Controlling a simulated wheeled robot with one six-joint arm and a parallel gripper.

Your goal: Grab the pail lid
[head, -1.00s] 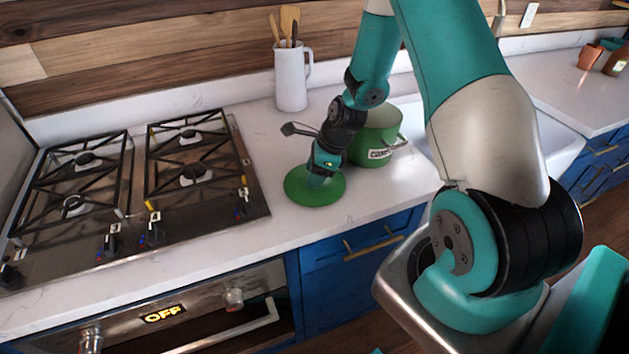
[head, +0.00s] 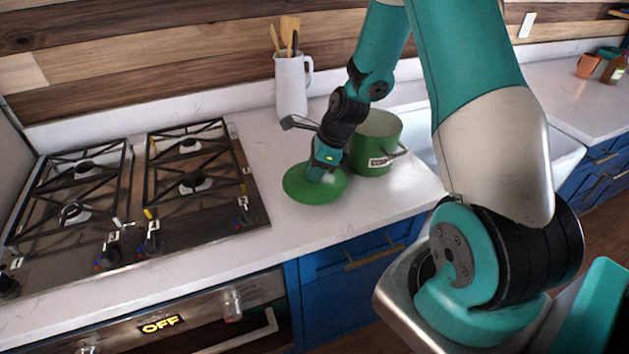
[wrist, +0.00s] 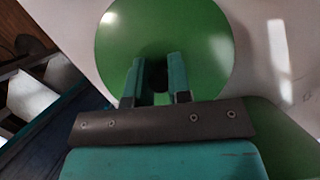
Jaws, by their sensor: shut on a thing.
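The green round pail lid (head: 300,189) is at the counter's front part, between the stove and the pail. It also fills the upper middle of the wrist view (wrist: 205,40). My gripper (head: 320,176) points down at the lid's middle. In the wrist view my gripper (wrist: 160,75) has its two teal fingers on either side of the lid's dark knob (wrist: 157,77), shut on it. The lid looks slightly tilted in the head view; I cannot tell whether it touches the counter. The green pail (head: 376,135) with a label stands open just behind and right of my gripper.
A gas stove (head: 135,190) lies to the left. A white jug (head: 291,88) with wooden utensils stands at the back. A white sink (head: 555,150) is right of the pail. The counter (head: 240,259) in front of the stove is bare.

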